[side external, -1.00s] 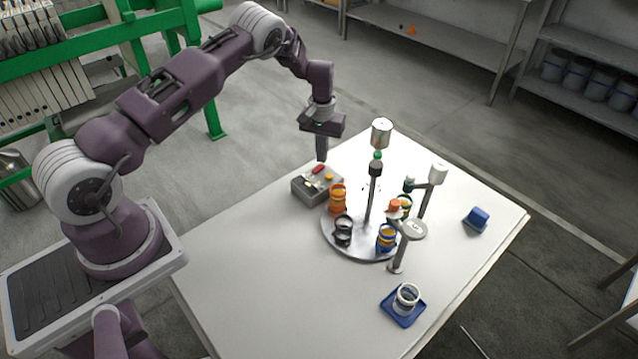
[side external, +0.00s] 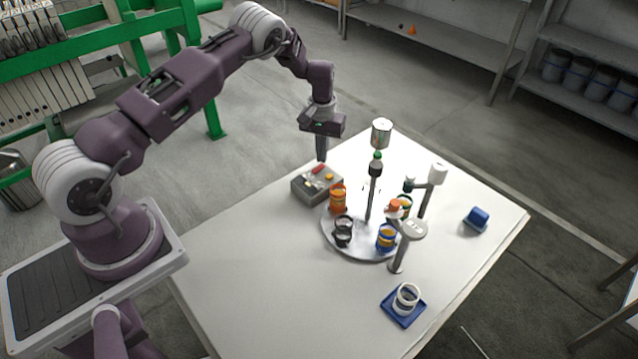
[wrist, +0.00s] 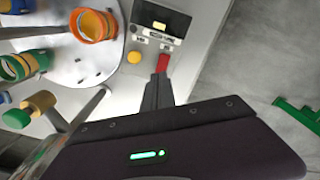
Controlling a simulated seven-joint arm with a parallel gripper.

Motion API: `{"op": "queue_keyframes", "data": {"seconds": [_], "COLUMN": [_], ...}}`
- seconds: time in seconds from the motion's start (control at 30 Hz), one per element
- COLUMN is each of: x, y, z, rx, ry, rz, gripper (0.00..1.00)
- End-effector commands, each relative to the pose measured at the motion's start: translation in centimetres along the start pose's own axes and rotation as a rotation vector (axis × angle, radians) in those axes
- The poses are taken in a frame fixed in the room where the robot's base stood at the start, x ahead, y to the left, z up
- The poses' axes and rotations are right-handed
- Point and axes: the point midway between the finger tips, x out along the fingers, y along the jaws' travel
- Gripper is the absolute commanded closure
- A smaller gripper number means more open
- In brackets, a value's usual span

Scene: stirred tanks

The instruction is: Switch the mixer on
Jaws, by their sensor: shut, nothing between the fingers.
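A grey control box (side external: 316,187) stands on the table's far left side, with a red switch (side external: 317,168) and a yellow button (side external: 329,177) on top. In the wrist view the red switch (wrist: 162,63) lies right at my fingertips; whether they touch it I cannot tell. The yellow button (wrist: 134,57) is just left of it, and a small display (wrist: 158,26) is further up. My gripper (side external: 322,160) is shut and empty, pointing down over the box. The mixer (side external: 371,200) has a central post on a round metal plate (side external: 350,250), beside the box.
Orange (side external: 338,197), black (side external: 343,232) and blue (side external: 387,238) pots stand on the plate. Stands with cups rise at its right. A white pot (side external: 406,298) sits on a blue tray (side external: 389,308) in front. A blue block (side external: 478,217) lies right. The table's front left is clear.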

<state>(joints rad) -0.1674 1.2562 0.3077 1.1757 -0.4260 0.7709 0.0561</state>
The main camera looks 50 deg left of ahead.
Motion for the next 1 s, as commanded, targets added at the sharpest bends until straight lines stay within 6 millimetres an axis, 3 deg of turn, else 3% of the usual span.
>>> {"op": "queue_keyframes", "data": {"seconds": [1.0], "x": [1.3], "y": [0.0], "z": [0.0], "rx": [0.0], "ry": [0.0], "rz": [0.0], "gripper": [1.0]}}
